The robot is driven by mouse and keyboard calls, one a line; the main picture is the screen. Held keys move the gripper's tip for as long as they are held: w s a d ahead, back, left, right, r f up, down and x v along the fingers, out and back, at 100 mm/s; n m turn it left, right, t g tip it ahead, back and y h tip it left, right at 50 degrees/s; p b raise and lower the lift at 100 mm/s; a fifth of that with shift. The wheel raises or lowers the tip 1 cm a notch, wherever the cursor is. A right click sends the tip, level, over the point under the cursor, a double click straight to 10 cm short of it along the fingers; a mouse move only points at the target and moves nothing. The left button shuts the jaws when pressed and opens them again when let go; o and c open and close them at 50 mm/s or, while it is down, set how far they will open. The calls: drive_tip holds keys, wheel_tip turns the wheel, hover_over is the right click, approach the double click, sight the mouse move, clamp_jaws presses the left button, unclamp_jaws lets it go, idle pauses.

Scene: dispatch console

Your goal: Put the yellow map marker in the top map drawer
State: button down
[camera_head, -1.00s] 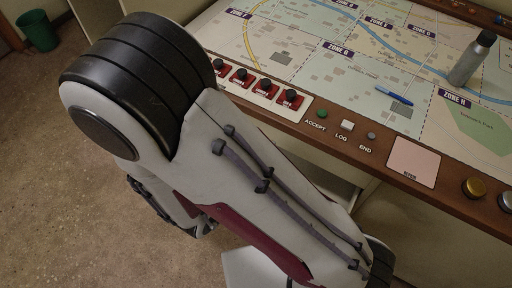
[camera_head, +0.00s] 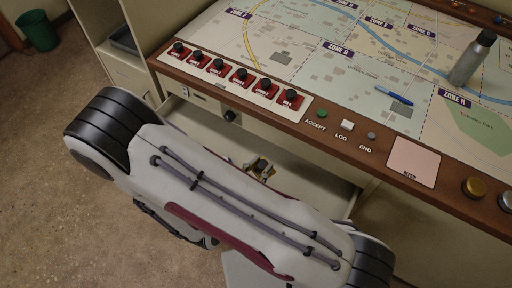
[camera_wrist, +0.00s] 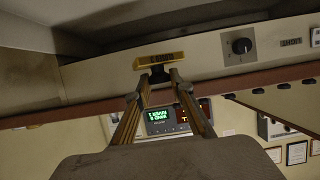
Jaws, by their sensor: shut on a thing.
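The yellow map marker (camera_wrist: 160,61) is a small yellow bar with dark lettering and a dark stem. My gripper (camera_wrist: 157,80) is shut on that stem in the wrist view. In the head view my gripper (camera_head: 261,168) is over the open drawer (camera_head: 315,180) under the console's front edge. The marker is too small to make out there. The drawer's pale interior shows and looks empty where visible. My arm hides its near side and front. I cannot tell how high the marker is above the drawer floor.
The console's wooden edge (camera_head: 260,115) overhangs the drawer's back. Below it is a panel with a dark knob (camera_head: 231,116), also seen in the wrist view (camera_wrist: 241,46). Red switches (camera_head: 241,75), a blue pen (camera_head: 394,96) and a grey bottle (camera_head: 471,60) are on the console.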

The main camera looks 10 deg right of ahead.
drive_tip(key=shift+f, duration=0.3)
drive_tip(key=shift+f, duration=2.85)
drive_tip(key=shift+f, duration=0.1)
drive_tip(key=shift+f, duration=2)
drive_tip(key=shift+f, duration=0.55)
drive_tip(key=c, duration=1.8)
unclamp_jaws()
drive_tip(key=shift+o, duration=0.2)
drive_tip(key=shift+r, duration=0.15)
